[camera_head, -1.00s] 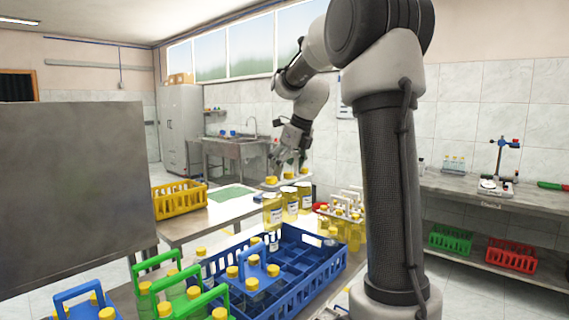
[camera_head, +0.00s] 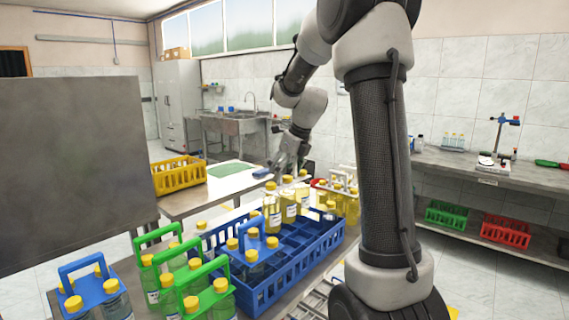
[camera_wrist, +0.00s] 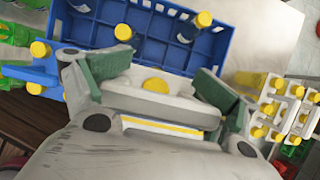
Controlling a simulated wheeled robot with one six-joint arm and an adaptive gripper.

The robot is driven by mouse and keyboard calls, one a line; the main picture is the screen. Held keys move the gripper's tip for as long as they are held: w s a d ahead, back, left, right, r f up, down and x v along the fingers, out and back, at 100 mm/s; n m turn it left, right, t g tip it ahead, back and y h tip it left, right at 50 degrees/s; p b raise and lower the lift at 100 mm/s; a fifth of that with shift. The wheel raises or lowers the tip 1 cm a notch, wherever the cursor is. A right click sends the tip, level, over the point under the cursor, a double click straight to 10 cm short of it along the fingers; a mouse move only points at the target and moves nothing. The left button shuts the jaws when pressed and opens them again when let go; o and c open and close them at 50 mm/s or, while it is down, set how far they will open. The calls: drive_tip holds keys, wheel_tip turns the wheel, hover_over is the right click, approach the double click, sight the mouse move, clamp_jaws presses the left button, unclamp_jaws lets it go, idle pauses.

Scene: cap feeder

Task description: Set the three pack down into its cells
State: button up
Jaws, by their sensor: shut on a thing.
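The three pack (camera_head: 289,207) is several-toned: yellow liquid bottles with yellow caps in a white carrier. It hangs upright over the far side of the blue crate (camera_head: 312,262), and its lower ends overlap the far rim in the head view. I cannot tell if they are inside the cells. My gripper (camera_head: 290,163) is above the pack. In the wrist view my gripper (camera_wrist: 157,88) has its green-padded fingers shut on the white carrier (camera_wrist: 165,101), with one yellow cap showing. Open cells of the blue crate (camera_wrist: 165,50) lie just beyond it. The bottles' bodies are hidden there.
A blue carrier (camera_head: 253,246) with bottles stands in the crate's left part. Green carriers (camera_head: 160,243) and another blue carrier (camera_head: 84,270) stand left of it. White carriers with yellow-capped bottles (camera_head: 345,193) stand behind right. A yellow crate (camera_head: 180,176) is on the back table.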

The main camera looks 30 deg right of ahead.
sight(293, 184)
drive_tip(key=shift+f, duration=6.05)
drive_tip(key=o, duration=2.1)
drive_tip(key=shift+c, duration=0.2)
drive_tip(key=v, duration=1.2)
drive_tip(key=shift+d, duration=0.1)
